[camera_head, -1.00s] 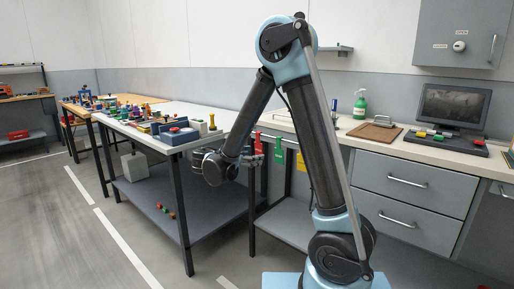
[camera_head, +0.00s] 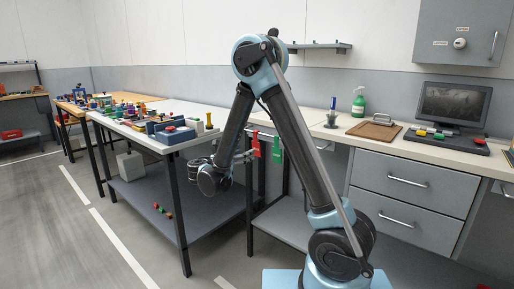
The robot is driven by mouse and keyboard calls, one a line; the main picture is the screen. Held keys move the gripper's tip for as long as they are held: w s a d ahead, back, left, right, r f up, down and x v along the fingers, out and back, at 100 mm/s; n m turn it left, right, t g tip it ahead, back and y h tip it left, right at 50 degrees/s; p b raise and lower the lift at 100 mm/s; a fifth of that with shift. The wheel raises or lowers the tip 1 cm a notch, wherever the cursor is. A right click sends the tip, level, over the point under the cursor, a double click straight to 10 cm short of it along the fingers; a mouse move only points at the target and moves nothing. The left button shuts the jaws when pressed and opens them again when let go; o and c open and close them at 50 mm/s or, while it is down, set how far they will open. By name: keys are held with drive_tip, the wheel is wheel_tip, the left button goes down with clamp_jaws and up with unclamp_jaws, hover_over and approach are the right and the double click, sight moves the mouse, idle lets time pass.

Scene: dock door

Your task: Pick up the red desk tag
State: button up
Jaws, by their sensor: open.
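The red desk tag (camera_head: 256,145) hangs upright at the front edge of the long counter, left of the hanging green tag (camera_head: 277,149). My gripper (camera_head: 248,157) is open, with its fingers pointing right towards the red tag's lower part. The fingers are small in this view, and I cannot tell whether they touch the tag or how far in front of it they are. Nothing shows between them.
A table (camera_head: 185,148) crowded with coloured objects stands left of my gripper, with a lower shelf. The counter (camera_head: 350,140) holds a tray (camera_head: 374,129), a spray bottle (camera_head: 359,101) and a monitor (camera_head: 454,104). Floor at left is clear.

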sight(256, 149)
drive_tip(key=x, duration=0.4)
drive_tip(key=shift+d, duration=0.1)
drive_tip(key=shift+x, duration=2.6)
drive_tip(key=shift+s+d+f, duration=0.1)
drive_tip(key=shift+s+d, duration=0.05)
drive_tip(key=shift+s, duration=0.05)
drive_tip(key=shift+c, duration=0.2)
drive_tip(key=c, duration=0.8)
